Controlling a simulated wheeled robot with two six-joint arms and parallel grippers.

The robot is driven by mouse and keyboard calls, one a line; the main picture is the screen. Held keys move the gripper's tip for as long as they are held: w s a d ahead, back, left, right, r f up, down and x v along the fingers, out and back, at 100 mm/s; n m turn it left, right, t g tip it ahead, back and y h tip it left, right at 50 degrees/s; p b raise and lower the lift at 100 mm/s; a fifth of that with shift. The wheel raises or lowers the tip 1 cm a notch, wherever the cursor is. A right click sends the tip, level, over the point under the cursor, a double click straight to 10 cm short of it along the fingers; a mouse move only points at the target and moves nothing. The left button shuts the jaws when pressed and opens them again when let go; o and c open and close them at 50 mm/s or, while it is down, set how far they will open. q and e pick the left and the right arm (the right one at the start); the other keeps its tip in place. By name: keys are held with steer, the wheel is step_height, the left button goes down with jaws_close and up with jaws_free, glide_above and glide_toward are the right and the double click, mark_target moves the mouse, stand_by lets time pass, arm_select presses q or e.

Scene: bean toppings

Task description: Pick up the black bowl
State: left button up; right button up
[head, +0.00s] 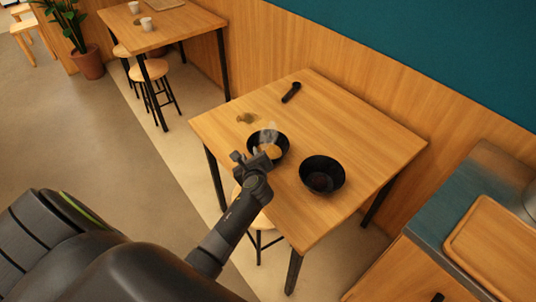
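Two black bowls stand upright on the wooden table. The left black bowl (283,138) holds something light brown, with a pale steam-like wisp above it. The right black bowl (336,165) holds dark contents. My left gripper (249,156) is at the near-left rim of the left bowl and overlaps it in the view. I cannot tell whether it touches the rim or whether its fingers are closed on it. The gripper hides part of that bowl's near side. My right gripper is not in view.
The wooden table (335,115) also bears a black cylindrical object (291,92) at the back and a small brownish patch (246,118). A stool stands under the near edge. A counter with a wooden tray (495,250) is at right. The table's back right is clear.

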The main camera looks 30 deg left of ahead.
arm_select(q)
steer(key=b+x, duration=0.3)
steer(key=shift+w+a+f, duration=0.1)
steer(key=shift+w+f, duration=0.05)
steer(key=shift+f, duration=0.35)
steer(key=shift+w+a+f+b, duration=0.1)
steer(key=shift+w+a+b, duration=0.35)
steer(key=shift+b, duration=0.2)
steer(key=shift+c, duration=0.3)
jaws_close()
